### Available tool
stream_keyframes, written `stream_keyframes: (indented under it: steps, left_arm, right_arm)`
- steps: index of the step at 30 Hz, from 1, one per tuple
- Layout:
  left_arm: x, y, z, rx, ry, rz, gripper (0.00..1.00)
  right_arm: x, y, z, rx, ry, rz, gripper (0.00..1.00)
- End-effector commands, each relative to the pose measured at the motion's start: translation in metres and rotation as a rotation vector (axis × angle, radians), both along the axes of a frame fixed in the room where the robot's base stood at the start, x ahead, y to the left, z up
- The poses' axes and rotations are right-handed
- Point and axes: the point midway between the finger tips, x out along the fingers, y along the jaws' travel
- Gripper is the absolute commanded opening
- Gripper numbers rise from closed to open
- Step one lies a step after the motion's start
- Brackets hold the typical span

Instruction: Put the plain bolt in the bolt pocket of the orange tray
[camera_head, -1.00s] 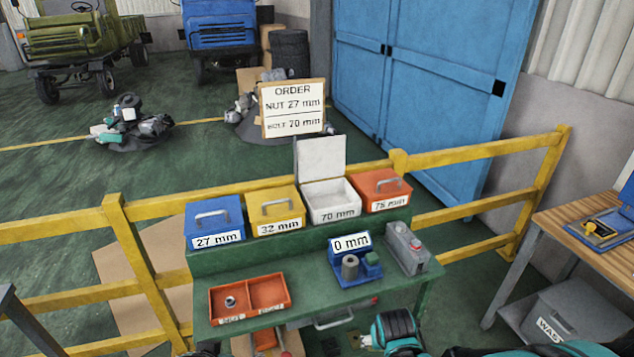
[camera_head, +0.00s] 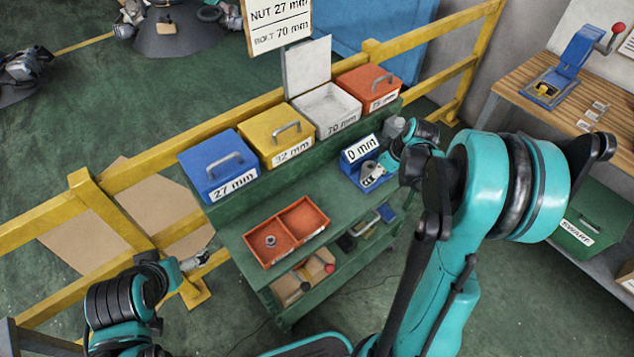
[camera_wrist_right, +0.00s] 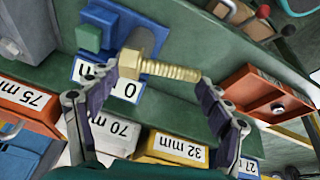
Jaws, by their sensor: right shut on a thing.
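The plain bolt (camera_wrist_right: 165,71), brass-coloured with a hex head and threaded shank, lies between the fingers of my right gripper (camera_wrist_right: 168,78) in the right wrist view. That gripper is shut on it, beside the blue gauge (camera_wrist_right: 95,28). In the head view my right gripper (camera_head: 374,176) is at the gauge, and the bolt is not clear there. The orange tray (camera_head: 272,262) has two pockets: the left one holds a nut (camera_head: 270,241), the right one is empty. Its labels are unreadable. My left gripper (camera_head: 195,261) is left of the bench, its jaws unclear.
Blue (camera_head: 208,184), yellow (camera_head: 268,151), white (camera_head: 325,118) and orange (camera_head: 376,103) bins line the raised shelf; the white one's lid is up. The gauge display (camera_head: 361,148) reads 0 mm. A yellow rail (camera_head: 130,187) runs behind. Bench top between tray and gauge is clear.

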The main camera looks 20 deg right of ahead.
Motion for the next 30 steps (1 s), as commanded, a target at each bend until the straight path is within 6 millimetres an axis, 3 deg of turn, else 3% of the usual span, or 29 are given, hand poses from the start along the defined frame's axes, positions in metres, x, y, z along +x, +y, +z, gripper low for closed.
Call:
stream_keyframes:
  steps: [4,12,17,23,30]
  left_arm:
    - [0.0,0.0,-0.004,0.0,0.0,0.0,0.99]
    - [0.0,0.0,-0.021,0.0,0.0,0.0,0.99]
    - [0.0,0.0,-0.027,0.0,0.0,0.0,0.99]
    - [0.0,0.0,-0.03,0.0,0.0,0.0,0.99]
    - [0.0,0.0,-0.043,0.0,0.0,0.0,0.99]
  right_arm:
    - [0.008,0.009,-0.008,0.0,0.0,0.018,0.19]
    - [0.038,0.065,-0.048,-0.002,0.001,0.021,0.19]
    - [0.051,0.089,-0.064,-0.001,0.002,0.018,0.19]
    - [0.056,0.098,-0.072,-0.001,0.001,0.015,0.19]
    - [0.056,0.097,-0.106,-0.001,0.001,0.014,0.19]
